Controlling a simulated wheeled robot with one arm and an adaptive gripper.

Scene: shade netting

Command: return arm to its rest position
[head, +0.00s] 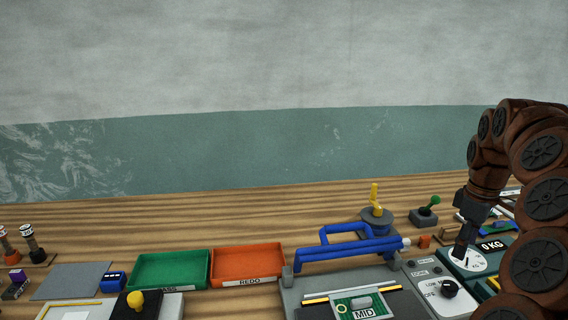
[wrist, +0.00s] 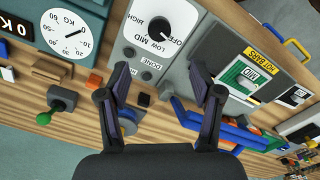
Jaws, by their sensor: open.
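My arm comes in from the right side of the head view, and my gripper (head: 466,232) hangs near the dial scale (head: 462,262) at the right end of the bench. In the wrist view my gripper (wrist: 162,85) is open, its two dark fingers apart with nothing between them. Beyond the fingertips is the grey control panel (wrist: 138,45) with a knob marked OFF, LOW, MID and HIGH. Whether the fingers touch anything in the head view cannot be told.
A heat press with blue handles (head: 350,248) stands mid-bench. A green tray (head: 168,270) and an orange REDO tray (head: 247,263) lie to its left. A yellow-handled clamp (head: 376,212) and a green-knobbed lever (head: 427,212) stand behind. The space above the bench is clear.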

